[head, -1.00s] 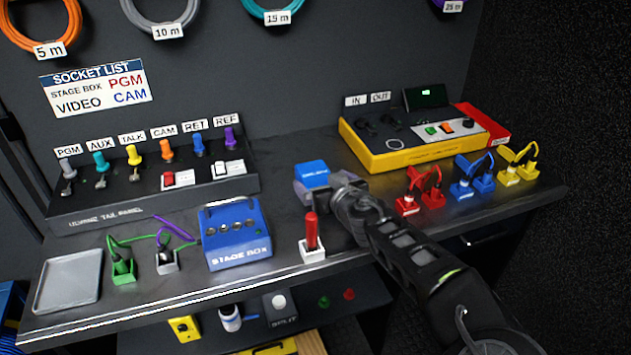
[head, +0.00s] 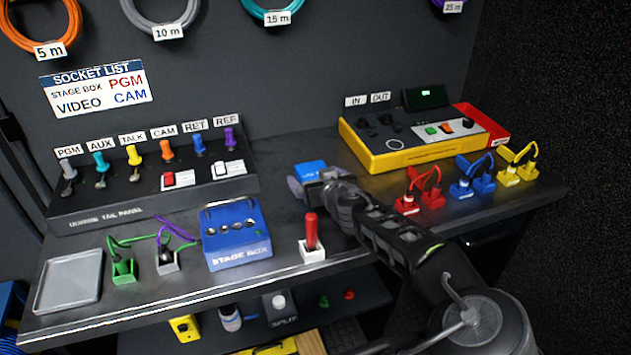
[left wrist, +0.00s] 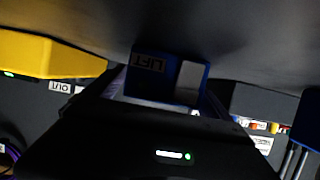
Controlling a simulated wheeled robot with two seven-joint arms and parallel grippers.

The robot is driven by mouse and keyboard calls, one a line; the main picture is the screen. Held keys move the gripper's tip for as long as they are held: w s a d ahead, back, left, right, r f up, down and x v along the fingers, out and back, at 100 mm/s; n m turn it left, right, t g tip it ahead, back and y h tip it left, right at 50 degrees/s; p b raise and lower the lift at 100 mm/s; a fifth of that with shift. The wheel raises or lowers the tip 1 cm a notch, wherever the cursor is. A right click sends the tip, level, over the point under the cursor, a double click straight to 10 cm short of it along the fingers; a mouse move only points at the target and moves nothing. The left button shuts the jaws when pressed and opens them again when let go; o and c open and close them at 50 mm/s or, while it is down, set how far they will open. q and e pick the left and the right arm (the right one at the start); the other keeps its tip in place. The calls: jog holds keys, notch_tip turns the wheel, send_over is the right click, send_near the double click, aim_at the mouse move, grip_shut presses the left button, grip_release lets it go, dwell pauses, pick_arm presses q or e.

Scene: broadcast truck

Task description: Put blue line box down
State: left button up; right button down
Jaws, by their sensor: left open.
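The blue line box (head: 310,168) is on the dark tabletop, right of the stage box, its blue top with a white label showing. My left gripper (head: 316,184) is at the box, with its wrist to the right of it, and hides part of its near side. In the left wrist view, the blue box (left wrist: 150,75) appears just ahead of my left gripper (left wrist: 165,100), label upside down. The jaws are open, with the box at or between them; exact contact is hidden. My right gripper is not in view.
A blue stage box (head: 236,234) and a red-handled plug in a white base (head: 312,252) stand nearby. A yellow console (head: 400,155) is behind, with red, blue and yellow plug pairs (head: 470,182) to its front right. A grey tray (head: 70,281) lies at left.

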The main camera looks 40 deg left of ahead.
aim_at(315, 174)
pick_arm(q)
jog(key=c, duration=2)
notch_tip(315, 174, up, 10)
jog(key=shift+r+p, duration=0.1)
jog(key=shift+p, duration=0.5)
